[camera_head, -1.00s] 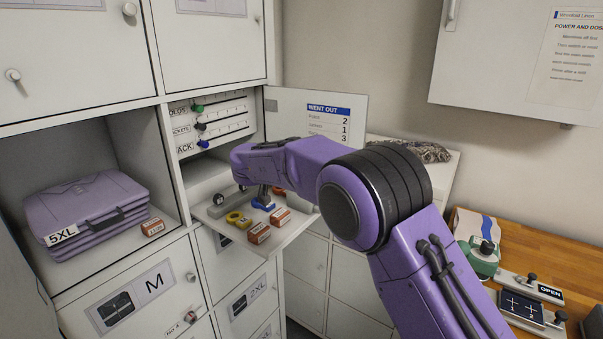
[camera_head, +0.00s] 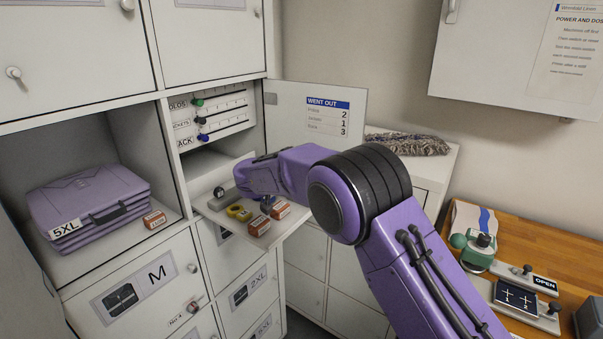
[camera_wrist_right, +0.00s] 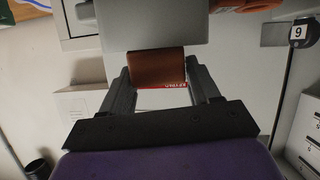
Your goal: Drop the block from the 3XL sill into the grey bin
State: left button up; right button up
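My right arm reaches in from the right in the head view, its wrist over a fold-down flap (camera_head: 215,212) at an open compartment. My right gripper (camera_wrist_right: 158,80) shows in the right wrist view, a finger at each side of a brown-orange block (camera_wrist_right: 157,66) with a red-lettered strip. The block fills the gap, so the gripper looks shut on it; a grey shape hides its far part. In the head view the gripper is mostly hidden by my arm. No 3XL label is readable, and I cannot pick out a grey bin for certain. My left gripper is not in view.
Another orange box (camera_head: 154,220) sits beside the purple stack marked 5XL (camera_head: 88,205). An open door marked WENT OUT (camera_head: 322,115) stands behind my wrist. A wooden counter (camera_head: 535,250) is at right.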

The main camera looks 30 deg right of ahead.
jog(key=shift+o, duration=1.2)
jog(key=shift+r, duration=0.1)
jog(key=shift+r, duration=0.2)
jog(key=b+v, duration=0.3)
jog(key=v, duration=0.9)
jog(key=shift+r, duration=0.25)
jog(key=shift+s, duration=0.1)
